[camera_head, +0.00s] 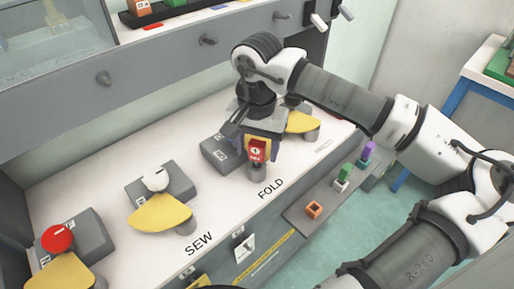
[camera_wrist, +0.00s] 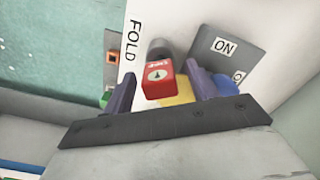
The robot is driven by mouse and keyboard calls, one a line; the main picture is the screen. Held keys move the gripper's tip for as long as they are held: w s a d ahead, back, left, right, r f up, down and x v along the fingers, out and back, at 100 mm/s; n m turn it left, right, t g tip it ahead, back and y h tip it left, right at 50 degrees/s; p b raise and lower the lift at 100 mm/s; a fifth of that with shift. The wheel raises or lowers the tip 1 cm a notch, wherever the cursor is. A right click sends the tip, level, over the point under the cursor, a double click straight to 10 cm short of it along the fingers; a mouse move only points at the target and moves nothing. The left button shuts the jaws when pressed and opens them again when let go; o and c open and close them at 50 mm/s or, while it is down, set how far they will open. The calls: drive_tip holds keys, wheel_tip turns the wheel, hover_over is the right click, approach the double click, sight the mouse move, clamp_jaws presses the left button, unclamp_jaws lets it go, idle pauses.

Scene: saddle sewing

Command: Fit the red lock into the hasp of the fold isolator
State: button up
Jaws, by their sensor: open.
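The red lock (camera_head: 256,150) is at the grey post-like hasp (camera_head: 256,173) by the FOLD label. In the wrist view the lock (camera_wrist: 158,82) lies between the purple fingers of my gripper (camera_wrist: 161,88), with a visible gap on each side. My gripper (camera_head: 257,142) is open around it, pointing down. In the wrist view the box (camera_wrist: 228,48) reads ON, with a blue knob (camera_wrist: 224,86) and yellow lever (camera_wrist: 177,93) partly hidden. The lock's exact seating in the hasp is hidden.
The SEW isolator, with a white knob (camera_head: 155,178) and yellow lever (camera_head: 160,213), stands left. A red-knobbed isolator (camera_head: 57,238) is further left. Another yellow lever (camera_head: 300,122) is close to my gripper's right. An orange lock (camera_head: 314,209) and others sit on the front ledge.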

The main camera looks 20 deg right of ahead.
wheel_tip(320, 180, up, 13)
drive_tip(key=shift+b, duration=0.3)
idle(0.4)
